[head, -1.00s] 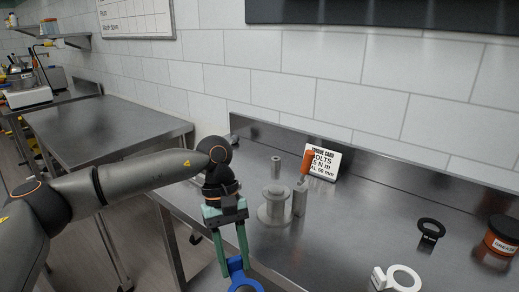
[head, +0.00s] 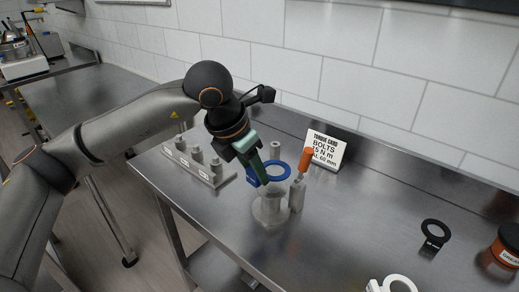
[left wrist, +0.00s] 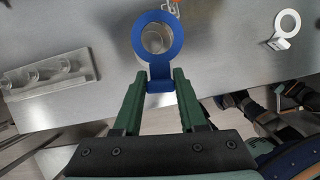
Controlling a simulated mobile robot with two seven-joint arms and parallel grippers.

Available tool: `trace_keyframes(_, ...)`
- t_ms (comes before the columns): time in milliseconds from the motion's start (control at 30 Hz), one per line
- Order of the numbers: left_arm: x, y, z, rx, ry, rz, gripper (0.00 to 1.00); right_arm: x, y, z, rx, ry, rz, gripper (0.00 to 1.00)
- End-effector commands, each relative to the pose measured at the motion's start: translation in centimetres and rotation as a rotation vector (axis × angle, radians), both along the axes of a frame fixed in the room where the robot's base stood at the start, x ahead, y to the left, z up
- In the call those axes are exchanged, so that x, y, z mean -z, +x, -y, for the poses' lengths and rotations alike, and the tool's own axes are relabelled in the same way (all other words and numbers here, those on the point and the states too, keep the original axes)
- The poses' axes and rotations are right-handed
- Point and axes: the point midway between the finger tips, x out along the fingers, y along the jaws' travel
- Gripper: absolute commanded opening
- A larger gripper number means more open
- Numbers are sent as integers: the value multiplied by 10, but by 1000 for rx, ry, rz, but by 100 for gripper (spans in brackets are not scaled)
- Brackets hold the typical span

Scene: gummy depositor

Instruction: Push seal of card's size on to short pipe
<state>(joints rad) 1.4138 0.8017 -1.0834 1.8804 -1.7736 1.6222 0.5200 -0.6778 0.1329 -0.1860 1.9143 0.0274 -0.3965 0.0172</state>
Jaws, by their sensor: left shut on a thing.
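My left gripper (head: 256,178) is shut on the tab of a blue ring seal (head: 276,170). The seal is held roughly flat above the grey short pipe (head: 270,208), which stands on a round flange on the steel table. In the left wrist view, the blue seal (left wrist: 178,38) is in front of my left gripper (left wrist: 160,90), and the pipe's round end shows through its hole, a little off-centre. The seal looks apart from the pipe. A black seal (head: 428,243) and a white seal (head: 373,286) stand to the right. The torque card (head: 324,150) leans at the back; its seal size is not clearly legible.
An orange-handled tool (head: 306,158) stands upright in a grey holder (head: 297,195) close right of the pipe. A small grey post (head: 275,150) is behind. A grey block with several labelled pegs (head: 222,181) lies left. An orange jar (head: 508,248) is at the right edge.

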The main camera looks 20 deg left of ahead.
Motion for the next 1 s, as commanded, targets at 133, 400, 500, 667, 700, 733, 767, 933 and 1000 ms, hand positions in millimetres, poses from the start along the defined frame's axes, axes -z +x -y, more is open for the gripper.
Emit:
trace_keyframes(133, -10, 3, 0, -109, -1, 1, 0, -4, 0, 0, 2, 0, 3, 46)
trace_keyframes(400, -11, 4, -1, -141, -2, -2, 0, -3, 0, 1, 4, 0, 2, 46)
trace_keyframes(500, -11, 4, -1, -140, -1, -1, 0, -3, 0, 1, 4, 0, 1, 46)
trace_keyframes(667, -10, 3, -2, -140, -4, 3, 0, 1, 0, 1, 4, 0, 1, 46)
trace_keyframes(700, -10, 3, -2, -140, -5, 4, 0, 3, -1, 1, 4, -1, 0, 46)
trace_keyframes(733, -10, 3, -2, -140, -6, 6, 0, 5, -1, 1, 4, -1, 0, 46)
trace_keyframes(767, -9, 3, -2, -140, -8, 9, 0, 7, -1, 1, 4, -1, 0, 46)
trace_keyframes(933, 8, 3, -2, -140, -7, 7, 0, 23, -1, 0, 1, 1, -8, 46)
trace_keyframes(1000, 16, 3, -2, -140, -7, 7, 0, 31, -2, -2, -2, 2, -15, 46)
